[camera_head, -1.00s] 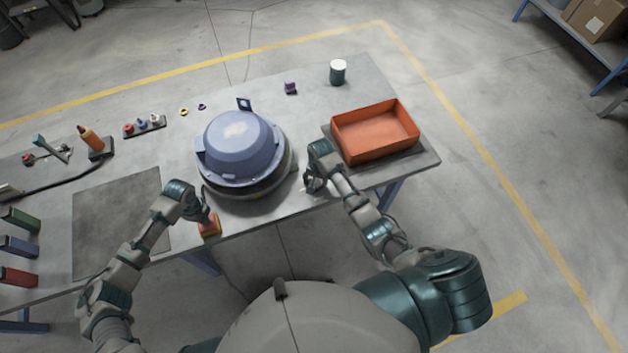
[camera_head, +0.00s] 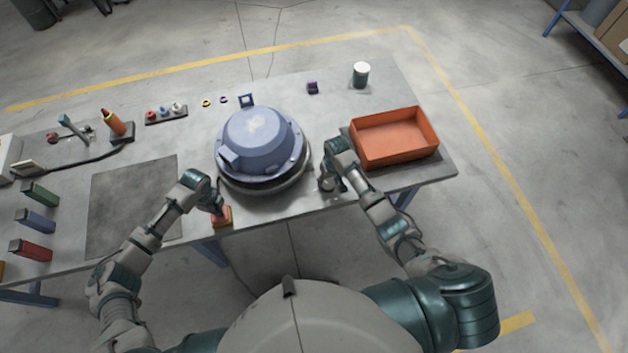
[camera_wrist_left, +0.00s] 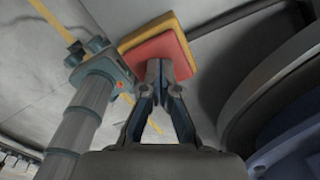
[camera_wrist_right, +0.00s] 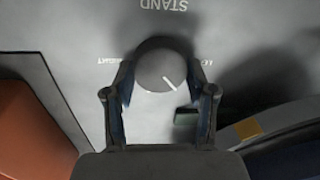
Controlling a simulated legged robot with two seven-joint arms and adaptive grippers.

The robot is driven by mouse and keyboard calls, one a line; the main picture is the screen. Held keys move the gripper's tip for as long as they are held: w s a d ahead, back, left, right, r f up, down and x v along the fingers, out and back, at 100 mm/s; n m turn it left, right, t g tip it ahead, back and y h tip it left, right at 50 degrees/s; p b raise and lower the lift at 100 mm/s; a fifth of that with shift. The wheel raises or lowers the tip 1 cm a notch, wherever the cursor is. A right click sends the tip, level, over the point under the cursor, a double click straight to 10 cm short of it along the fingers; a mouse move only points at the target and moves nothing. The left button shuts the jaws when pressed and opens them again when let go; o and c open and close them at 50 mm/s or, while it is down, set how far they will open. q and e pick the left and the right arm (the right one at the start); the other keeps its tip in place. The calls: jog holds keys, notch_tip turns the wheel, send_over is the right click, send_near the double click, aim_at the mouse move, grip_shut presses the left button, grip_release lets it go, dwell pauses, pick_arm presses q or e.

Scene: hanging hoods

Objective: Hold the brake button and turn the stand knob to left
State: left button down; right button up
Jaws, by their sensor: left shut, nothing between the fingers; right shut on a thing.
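The brake button (camera_head: 222,216) is a red pad on a yellow base at the table's front edge. My left gripper (camera_head: 218,207) is shut and empty, its fingertips against the red pad (camera_wrist_left: 163,55) in the left wrist view. The stand knob (camera_wrist_right: 163,65) is dark and round; its white line slants to the lower right in the right wrist view. My right gripper (camera_wrist_right: 162,88) has a finger on each side of it and grips it. In the head view my right gripper (camera_head: 326,185) hides the knob. The blue hood (camera_head: 260,145) sits on a round stand (camera_head: 288,184) between my grippers.
An orange bin (camera_head: 395,138) stands close to the right of my right gripper. A dark mat (camera_head: 132,200) lies left of my left gripper.

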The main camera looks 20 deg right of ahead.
aim_at(329, 180)
pick_arm(q)
jog(key=shift+s+f, duration=0.2)
pick_arm(e)
jog(key=n, duration=0.4)
jog(key=shift+f+n, duration=0.1)
jog(key=shift+n, duration=0.2)
jog(key=shift+a+n+g, duration=0.1)
jog(key=shift+n+g, duration=0.2)
jog(key=shift+n, duration=2.2)
jog(key=o, duration=1.2)
jog(key=r, duration=1.2)
jog(key=shift+w+d, duration=0.3)
jog(key=shift+w, duration=0.1)
